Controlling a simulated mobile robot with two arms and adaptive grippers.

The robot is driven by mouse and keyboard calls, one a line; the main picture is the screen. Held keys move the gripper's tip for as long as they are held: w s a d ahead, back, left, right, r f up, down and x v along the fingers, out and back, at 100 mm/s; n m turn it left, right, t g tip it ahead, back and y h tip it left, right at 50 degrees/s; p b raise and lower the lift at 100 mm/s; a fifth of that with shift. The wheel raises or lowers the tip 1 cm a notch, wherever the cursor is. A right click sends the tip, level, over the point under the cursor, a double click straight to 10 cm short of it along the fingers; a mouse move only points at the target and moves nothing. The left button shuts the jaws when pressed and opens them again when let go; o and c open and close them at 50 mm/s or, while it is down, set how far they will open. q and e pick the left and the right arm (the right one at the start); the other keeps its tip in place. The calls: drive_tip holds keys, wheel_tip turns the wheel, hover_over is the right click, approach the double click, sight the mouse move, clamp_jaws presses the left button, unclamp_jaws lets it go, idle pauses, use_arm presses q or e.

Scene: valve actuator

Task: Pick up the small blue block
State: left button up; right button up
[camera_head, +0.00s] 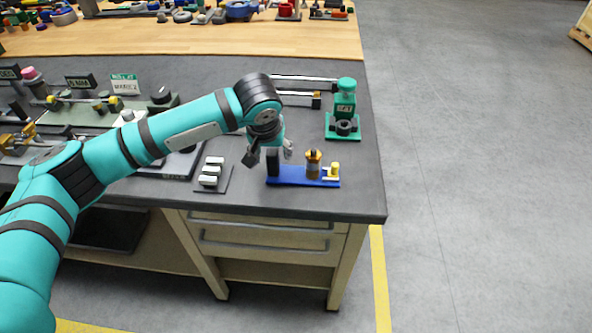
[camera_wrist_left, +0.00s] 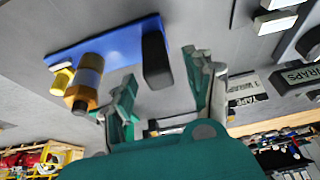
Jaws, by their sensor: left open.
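The blue block (camera_head: 303,184) is a long, flat blue base lying on the dark bench top near its front right. It carries an upright black block (camera_head: 273,162), a brass-and-dark cylinder (camera_head: 313,164) and a small yellow part (camera_head: 334,170). My left gripper (camera_head: 270,153) is open and empty, just above the black block end. In the left wrist view the blue base (camera_wrist_left: 115,38) lies beyond the fingers, and the black block (camera_wrist_left: 157,60) shows in the gap between the open fingers (camera_wrist_left: 160,95). My right gripper is not in view.
A green press-like device (camera_head: 344,110) stands behind and to the right of the blue base. A dark plate with white blocks (camera_head: 211,172) lies to its left. Other fixtures crowd the bench's left. Bare bench lies to the right, up to the edge.

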use_arm(q)
drive_tip(key=shift+w+f, duration=0.15)
drive_tip(key=shift+f, duration=0.15)
clamp_jaws()
drive_tip(key=shift+r, duration=0.1)
